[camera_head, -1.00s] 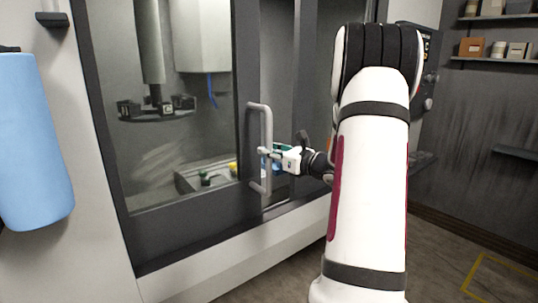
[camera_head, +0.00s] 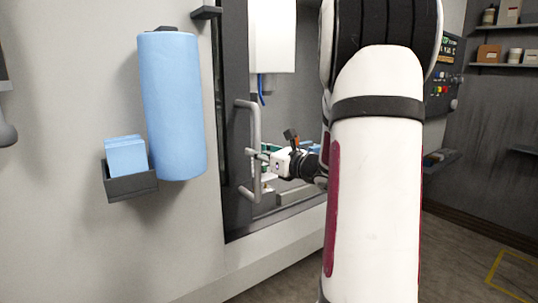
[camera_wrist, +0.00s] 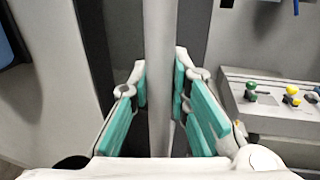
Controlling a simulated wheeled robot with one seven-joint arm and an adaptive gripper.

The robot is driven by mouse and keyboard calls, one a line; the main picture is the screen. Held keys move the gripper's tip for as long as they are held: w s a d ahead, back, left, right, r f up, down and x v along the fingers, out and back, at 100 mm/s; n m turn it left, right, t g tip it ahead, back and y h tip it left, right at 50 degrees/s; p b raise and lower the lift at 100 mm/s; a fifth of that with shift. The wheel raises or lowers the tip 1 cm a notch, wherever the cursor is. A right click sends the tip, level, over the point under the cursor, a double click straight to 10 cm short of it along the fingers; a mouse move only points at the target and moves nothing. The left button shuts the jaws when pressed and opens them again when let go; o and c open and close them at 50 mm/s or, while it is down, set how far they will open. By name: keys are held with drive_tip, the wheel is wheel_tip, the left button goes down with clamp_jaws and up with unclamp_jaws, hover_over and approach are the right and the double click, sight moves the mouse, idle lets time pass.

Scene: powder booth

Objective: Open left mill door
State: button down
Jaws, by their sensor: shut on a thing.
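The left mill door (camera_head: 235,75) shows as a dark upright frame at the left side of the mill's front. Its grey, D-shaped handle (camera_head: 256,122) stands upright on it. My gripper (camera_head: 262,157) is shut around the handle's upright bar, near its middle. In the wrist view the bar (camera_wrist: 159,50) runs vertically between the teal-padded fingers of my gripper (camera_wrist: 160,85). To the right of the handle the mill's interior shows, with a white housing (camera_head: 273,40) and a blue hose. My arm hides the right part of the mill.
A control panel (camera_head: 441,85) and shelves (camera_head: 505,65) are at the right. Floor is clear at the lower right.

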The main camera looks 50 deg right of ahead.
drive_tip(key=shift+w+a+b, duration=0.2)
drive_tip(key=shift+a, duration=0.7)
drive_tip(key=shift+w+a+b, duration=0.15)
drive_tip(key=shift+w+a, duration=0.05)
drive_tip(key=shift+a, duration=0.7)
drive_tip(key=c, duration=1.5)
unclamp_jaws()
drive_tip(key=s, duration=1.2)
drive_tip(key=shift+a, duration=0.2)
